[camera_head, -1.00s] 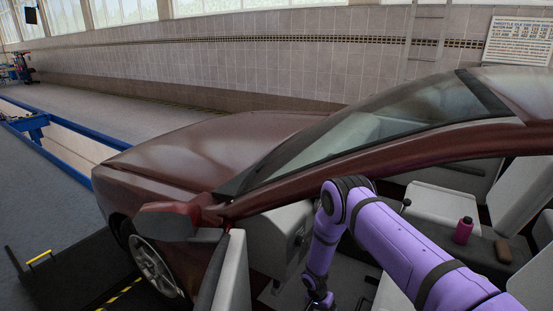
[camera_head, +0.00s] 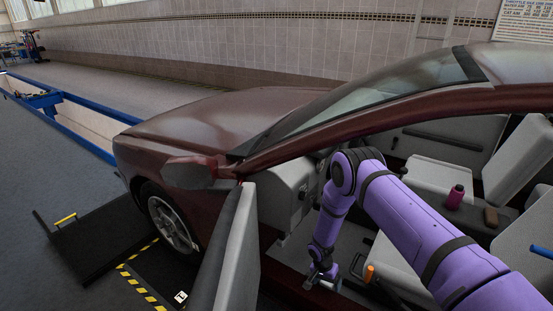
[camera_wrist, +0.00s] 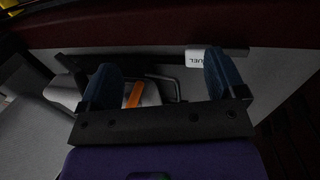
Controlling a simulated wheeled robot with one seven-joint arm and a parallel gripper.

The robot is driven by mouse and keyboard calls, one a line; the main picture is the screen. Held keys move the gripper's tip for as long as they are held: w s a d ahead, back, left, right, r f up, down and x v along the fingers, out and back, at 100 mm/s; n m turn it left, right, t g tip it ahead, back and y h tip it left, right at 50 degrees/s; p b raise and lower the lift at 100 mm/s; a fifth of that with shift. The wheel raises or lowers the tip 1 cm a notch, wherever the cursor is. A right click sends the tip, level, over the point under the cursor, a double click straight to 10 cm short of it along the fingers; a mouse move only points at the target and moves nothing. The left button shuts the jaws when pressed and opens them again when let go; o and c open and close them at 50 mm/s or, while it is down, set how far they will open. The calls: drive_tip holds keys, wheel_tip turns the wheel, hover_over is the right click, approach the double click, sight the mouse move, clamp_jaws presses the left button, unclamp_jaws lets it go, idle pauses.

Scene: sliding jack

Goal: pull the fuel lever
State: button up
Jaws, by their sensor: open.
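The fuel lever (camera_wrist: 197,59) shows in the wrist view as a pale grey tab with partly covered lettering that reads "UEL". It sits at the upper right, by the dark red sill. My gripper (camera_wrist: 162,82) is open, with two blue fingers spread apart and nothing held. Its right finger overlaps part of the lever in the picture; I cannot tell if they touch. In the head view my gripper (camera_head: 322,278) is low in the car's door opening, near the sill. I cannot make out the lever there.
An orange handle (camera_head: 369,273) is right of my gripper, also seen in the wrist view (camera_wrist: 135,94). The open car door (camera_head: 240,245) stands to the left. A pink bottle (camera_head: 455,197) and a brown object (camera_head: 491,217) lie inside the car.

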drive_tip(key=w+r, duration=0.5)
drive_tip(key=r, duration=0.9)
drive_tip(key=s+d+r+n+t+y, duration=0.1)
drive_tip(key=d+r, duration=0.2)
drive_tip(key=r, duration=1.5)
drive_tip(key=s+d+r+n+t, duration=0.1)
drive_tip(key=s+d+r+t, duration=0.15)
drive_tip(key=r, duration=1.55)
drive_tip(key=s+d+r+n, duration=0.1)
drive_tip(key=s+d+r, duration=0.1)
drive_tip(key=s+r, duration=0.65)
drive_tip(key=s+d+r+n, duration=0.1)
drive_tip(key=s+d+r, duration=0.1)
drive_tip(key=s+r, duration=0.65)
drive_tip(key=s+d+r+n+t, duration=0.1)
drive_tip(key=s+r, duration=0.1)
drive_tip(key=s, duration=0.7)
drive_tip(key=s+r+n+t+y, duration=0.1)
drive_tip(key=s+r+t, duration=0.1)
drive_tip(key=s, duration=0.8)
drive_tip(key=shift+s+d+r+n, duration=0.15)
drive_tip(key=shift+d+r+n, duration=0.2)
drive_tip(key=shift+r, duration=0.5)
